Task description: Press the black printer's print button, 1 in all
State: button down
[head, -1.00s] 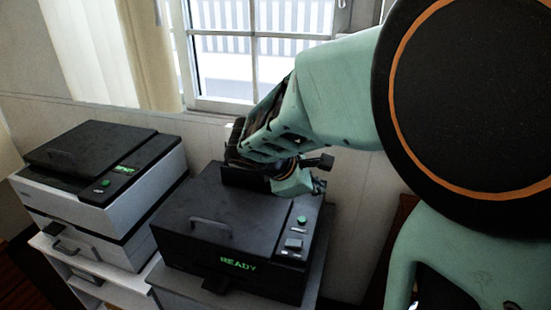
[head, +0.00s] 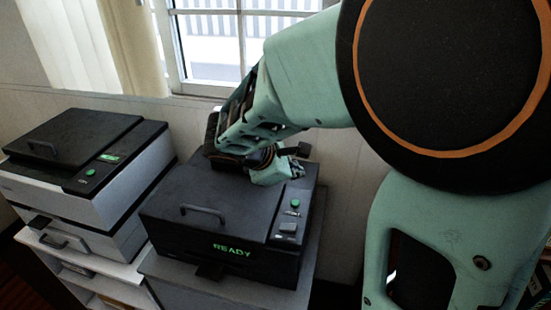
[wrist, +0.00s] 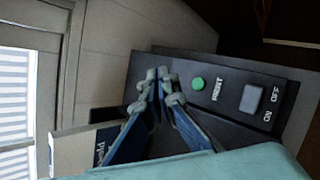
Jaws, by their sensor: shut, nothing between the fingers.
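The black printer (head: 180,222) stands on a grey stand, with green "READY" lettering on its front. Its round green print button (head: 295,203) sits on the top right panel. In the wrist view the green button (wrist: 198,84) is beside the word "PRINT", and a grey on/off switch (wrist: 253,99) lies further along the panel. The switch also shows in the head view (head: 288,228). My gripper (head: 298,172) is shut and empty over the back right of the printer, behind the button. In the wrist view my gripper's fingertips (wrist: 160,76) are together, left of the button and apart from it.
A white and black printer (head: 128,205) with its own green button (head: 90,172) stands to the left on a white shelf unit (head: 100,268). A wall and window (head: 212,45) are close behind. The black printer's lid has a raised handle (head: 203,211).

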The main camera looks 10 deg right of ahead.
aim_at(294, 204)
notch_tip(294, 204, down, 7)
jog(key=b, duration=0.5)
jog(key=shift+f, duration=0.1)
dwell(1.1)
jog(key=shift+f+b, duration=0.35)
jog(key=shift+b, duration=0.2)
